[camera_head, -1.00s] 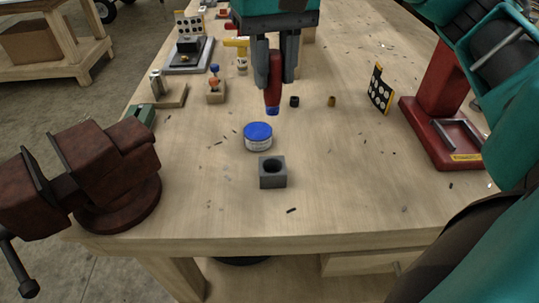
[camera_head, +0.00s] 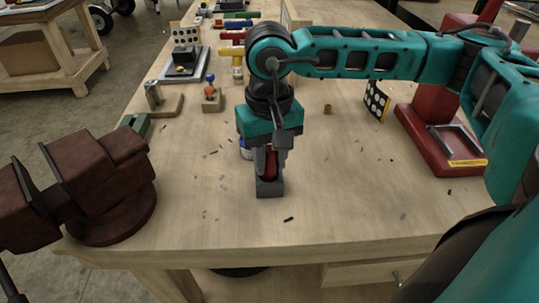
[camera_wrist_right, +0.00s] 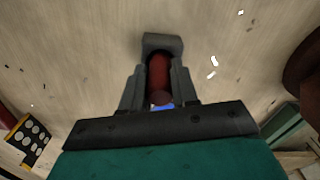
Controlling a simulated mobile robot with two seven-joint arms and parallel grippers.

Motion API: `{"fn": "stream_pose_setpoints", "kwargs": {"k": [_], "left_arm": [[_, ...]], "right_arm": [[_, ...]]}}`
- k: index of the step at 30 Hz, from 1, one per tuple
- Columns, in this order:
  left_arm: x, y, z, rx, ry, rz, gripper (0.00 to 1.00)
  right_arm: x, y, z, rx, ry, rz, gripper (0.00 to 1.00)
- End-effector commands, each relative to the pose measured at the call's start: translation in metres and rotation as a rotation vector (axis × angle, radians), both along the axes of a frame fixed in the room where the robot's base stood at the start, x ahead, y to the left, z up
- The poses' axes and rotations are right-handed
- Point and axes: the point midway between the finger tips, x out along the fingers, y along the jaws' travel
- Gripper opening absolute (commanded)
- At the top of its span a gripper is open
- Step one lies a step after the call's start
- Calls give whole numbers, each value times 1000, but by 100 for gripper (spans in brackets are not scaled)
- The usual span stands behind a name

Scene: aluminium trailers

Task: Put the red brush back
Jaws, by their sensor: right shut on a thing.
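My right gripper (camera_head: 270,172) is shut on the red brush (camera_head: 269,164), which points down at the grey block (camera_head: 270,189) with the round hole. In the right wrist view the red brush (camera_wrist_right: 159,76) lies between the fingers (camera_wrist_right: 159,88), and its far end meets the grey block (camera_wrist_right: 162,42). The brush's lower end is hidden, so I cannot tell how far it is in the hole. My left gripper is not in view.
A blue-lidded tin (camera_head: 246,150) stands just behind the block, partly hidden by my right gripper. A dark red vise (camera_head: 105,190) is at the left edge. A red stand (camera_head: 435,130) is at the right. The table front is mostly clear, with small dark scraps.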

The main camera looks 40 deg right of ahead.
Motion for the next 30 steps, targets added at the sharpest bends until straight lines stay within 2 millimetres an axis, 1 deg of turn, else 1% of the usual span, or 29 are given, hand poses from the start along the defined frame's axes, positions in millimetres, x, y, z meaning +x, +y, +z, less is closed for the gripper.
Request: {"fn": "stream_pose_setpoints", "kwargs": {"k": [5, 8, 9, 16, 23, 26, 28, 30], "left_arm": [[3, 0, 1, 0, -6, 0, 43], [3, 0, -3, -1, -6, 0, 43], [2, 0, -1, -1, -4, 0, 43], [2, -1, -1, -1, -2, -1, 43], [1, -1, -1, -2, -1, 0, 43], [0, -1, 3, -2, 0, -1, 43], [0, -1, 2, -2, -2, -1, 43], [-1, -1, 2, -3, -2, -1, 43]], "right_arm": [[0, 0, 1, 0, -1, -1, 0], [0, 0, -4, 1, -1, -1, 0], [0, 0, -2, 1, -1, -1, 32], [0, 0, -1, 0, -1, -1, 54], [0, 0, -1, 0, -1, -1, 54], [0, 0, 3, 0, -1, -1, 54], [1, 0, 9, 1, -4, -1, 54], [1, 0, 21, 2, -5, -1, 54]]}}
